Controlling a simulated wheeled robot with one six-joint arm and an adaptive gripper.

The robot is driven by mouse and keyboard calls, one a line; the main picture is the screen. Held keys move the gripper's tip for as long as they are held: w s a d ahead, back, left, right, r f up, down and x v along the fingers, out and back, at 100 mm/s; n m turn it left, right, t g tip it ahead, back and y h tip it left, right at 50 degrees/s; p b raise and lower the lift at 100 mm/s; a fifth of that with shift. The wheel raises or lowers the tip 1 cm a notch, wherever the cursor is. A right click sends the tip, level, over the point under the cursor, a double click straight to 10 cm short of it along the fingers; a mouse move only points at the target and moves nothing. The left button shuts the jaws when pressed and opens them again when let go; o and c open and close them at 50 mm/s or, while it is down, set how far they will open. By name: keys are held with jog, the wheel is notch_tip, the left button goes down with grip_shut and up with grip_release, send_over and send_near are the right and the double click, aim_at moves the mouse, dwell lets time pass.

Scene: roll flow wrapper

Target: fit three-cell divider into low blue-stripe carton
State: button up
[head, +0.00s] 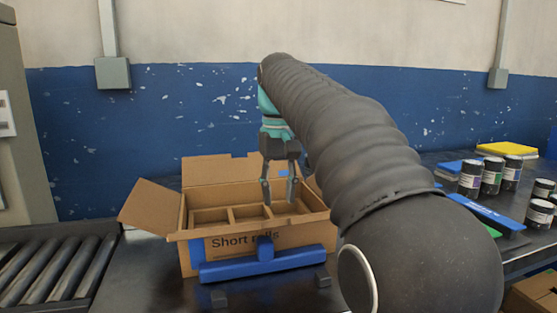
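The open brown carton (187,233) marked "Short rolls" stands on the dark table, its flaps spread outward. A brown cardboard divider (230,214) sits inside it, with three cells showing side by side. Its top edges lie below the carton's rim. My gripper (279,202) points down over the right part of the carton. Its two fingers are spread apart, with nothing clearly held between them. I cannot tell whether the fingertips touch the divider.
A blue rail (262,264) lies along the carton's front, with small dark blocks (322,277) near it. A roller conveyor (55,268) is at the left. Several labelled jars (492,175), a yellow item (506,149) and blue items (487,213) are at the right.

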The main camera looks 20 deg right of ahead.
notch_tip(320, 180, up, 6)
jog(key=shift+r, duration=0.15)
dwell(0.3)
